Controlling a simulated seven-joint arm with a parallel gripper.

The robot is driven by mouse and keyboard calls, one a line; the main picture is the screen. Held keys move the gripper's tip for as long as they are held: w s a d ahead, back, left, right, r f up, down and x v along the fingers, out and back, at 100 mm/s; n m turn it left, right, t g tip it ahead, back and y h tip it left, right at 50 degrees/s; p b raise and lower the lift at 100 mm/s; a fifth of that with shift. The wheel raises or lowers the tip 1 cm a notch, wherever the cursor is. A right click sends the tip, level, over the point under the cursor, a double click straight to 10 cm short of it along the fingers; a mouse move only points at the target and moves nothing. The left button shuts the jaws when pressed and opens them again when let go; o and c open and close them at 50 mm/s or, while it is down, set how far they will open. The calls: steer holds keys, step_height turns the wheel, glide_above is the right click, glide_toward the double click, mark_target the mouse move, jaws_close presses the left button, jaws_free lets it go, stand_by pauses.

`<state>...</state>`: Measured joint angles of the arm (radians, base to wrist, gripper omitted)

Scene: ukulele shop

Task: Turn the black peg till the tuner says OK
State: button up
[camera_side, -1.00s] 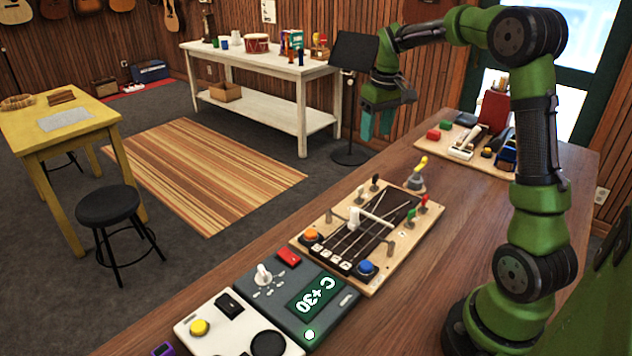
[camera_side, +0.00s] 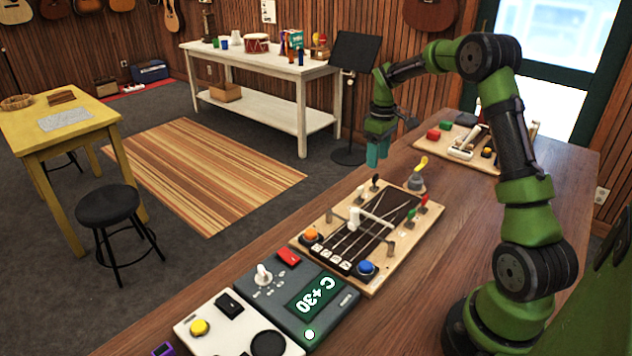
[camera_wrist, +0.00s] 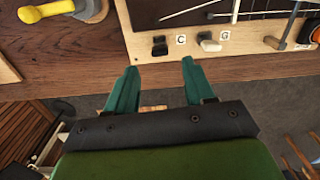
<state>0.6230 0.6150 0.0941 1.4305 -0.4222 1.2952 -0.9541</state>
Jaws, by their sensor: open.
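The black peg (camera_side: 376,179) stands at the far left edge of the wooden string board (camera_side: 430,222). In the wrist view the black peg (camera_wrist: 159,46) is beside the label C, just beyond my fingertips and roughly in line with the gap between them. My gripper (camera_side: 377,155) points down above the peg, open and empty; its two teal fingers also show apart in the wrist view (camera_wrist: 159,68). The tuner (camera_side: 340,322) is a dark grey box whose green display (camera_side: 314,296) reads C +30, not OK.
A white peg (camera_side: 361,189) stands near the black one; in the wrist view the white peg (camera_wrist: 209,42) is by label G. Red (camera_side: 423,199) and green (camera_side: 411,215) pegs are on the opposite side. A yellow-handled piece (camera_side: 419,166) stands behind the board. A white bar (camera_side: 374,218) spans the strings.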

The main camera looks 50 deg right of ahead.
mark_target(376, 174)
step_height(376, 174, down, 6)
steer(key=shift+r, duration=0.1)
steer(key=shift+c, duration=0.4)
jaws_close()
